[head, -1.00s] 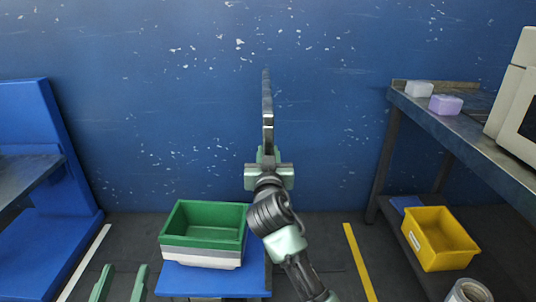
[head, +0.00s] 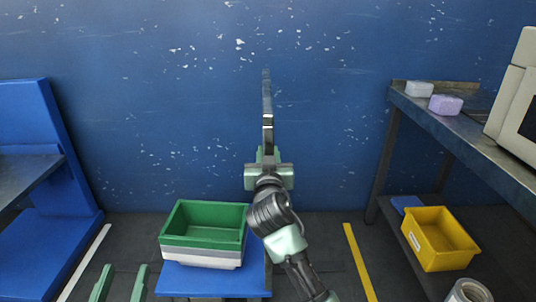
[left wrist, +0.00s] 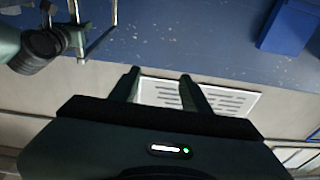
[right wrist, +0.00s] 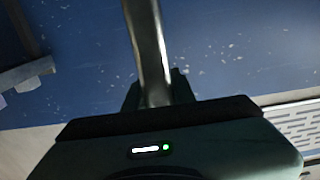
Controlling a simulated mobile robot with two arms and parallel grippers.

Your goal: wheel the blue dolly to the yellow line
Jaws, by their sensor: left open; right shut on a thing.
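The blue dolly (head: 213,283) stands on the dark floor at the bottom centre-left of the head view. It carries a green crate (head: 204,240) on top of a pale grey one (head: 200,256). Its upright grey metal handle (head: 267,105) rises to the right of the crates, seen nearly edge-on. My right gripper (head: 268,157) is shut on the handle, which also shows between the fingers in the right wrist view (right wrist: 148,50). My left gripper (head: 121,283) is open and empty, left of the dolly. The yellow line (head: 360,262) lies on the floor to the dolly's right, apart from it.
A white line (head: 84,262) is on the floor at left, near a blue machine frame (head: 38,130). At right, a metal bench (head: 468,140) has a yellow bin (head: 438,240) on its lower shelf. A blue wall (head: 180,100) closes the back. Floor between dolly and yellow line looks clear.

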